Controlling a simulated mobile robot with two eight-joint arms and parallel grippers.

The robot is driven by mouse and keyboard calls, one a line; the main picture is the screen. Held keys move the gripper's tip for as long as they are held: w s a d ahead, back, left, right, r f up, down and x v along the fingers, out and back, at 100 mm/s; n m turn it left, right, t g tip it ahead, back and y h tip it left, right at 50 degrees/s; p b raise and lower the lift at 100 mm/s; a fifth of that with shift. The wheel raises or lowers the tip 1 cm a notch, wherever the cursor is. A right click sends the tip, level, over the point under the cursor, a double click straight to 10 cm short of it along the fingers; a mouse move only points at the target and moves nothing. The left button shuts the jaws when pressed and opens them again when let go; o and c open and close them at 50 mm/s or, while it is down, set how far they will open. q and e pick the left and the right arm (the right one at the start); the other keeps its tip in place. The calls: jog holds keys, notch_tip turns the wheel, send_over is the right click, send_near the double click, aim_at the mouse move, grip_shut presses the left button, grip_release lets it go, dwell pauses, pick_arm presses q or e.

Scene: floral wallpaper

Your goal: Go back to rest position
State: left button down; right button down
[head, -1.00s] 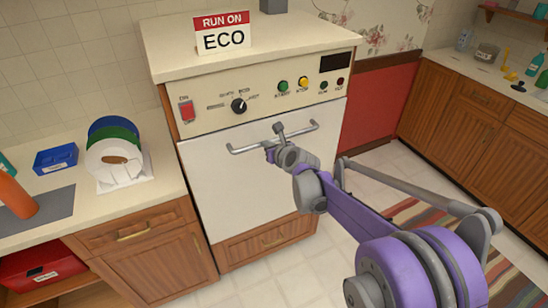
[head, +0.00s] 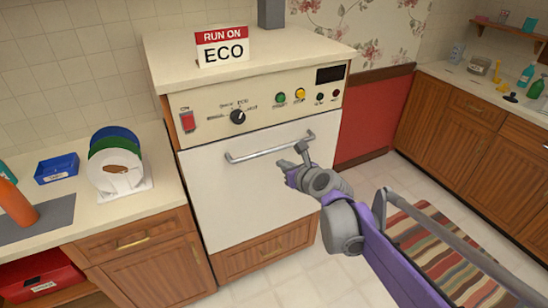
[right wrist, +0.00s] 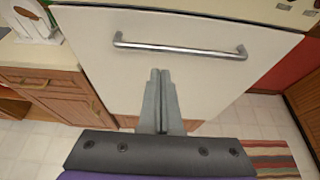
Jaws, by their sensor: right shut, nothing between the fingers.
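My right gripper (head: 300,150) is in front of the white door (head: 235,190) of the appliance, just below the right part of the door's metal handle (head: 270,148). In the right wrist view its two grey fingers (right wrist: 160,75) are together with nothing between them. They point at the door, below the handle (right wrist: 180,47), and appear apart from it. The door looks closed. My left gripper is in neither view.
The appliance has a control panel with a dial (head: 238,117) and a red switch (head: 188,121). A "RUN ON ECO" sign (head: 223,46) stands on top. Left counter holds plates (head: 115,160) in a rack and a blue tray (head: 57,168). A striped rug (head: 450,250) lies right.

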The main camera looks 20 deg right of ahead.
jog(key=s+a+f+n+g+y, duration=0.1)
jog(key=s+a+f+n+g, duration=0.2)
jog(key=s+n, duration=0.5)
jog(key=s+a+f+n+g, duration=0.1)
jog(key=s+a+f+n, duration=0.4)
jog(key=n, duration=0.5)
jog(key=s+f+n+g+h, duration=0.2)
jog(key=s+f+n, duration=0.5)
jog(key=s+n, duration=0.7)
jog(key=n+g, duration=0.1)
jog(key=n, duration=0.2)
jog(key=shift+s+d+g, duration=0.2)
jog(key=shift+s+g, duration=0.1)
jog(key=shift+s, duration=0.1)
jog(key=shift+w+r, duration=0.1)
dwell(0.5)
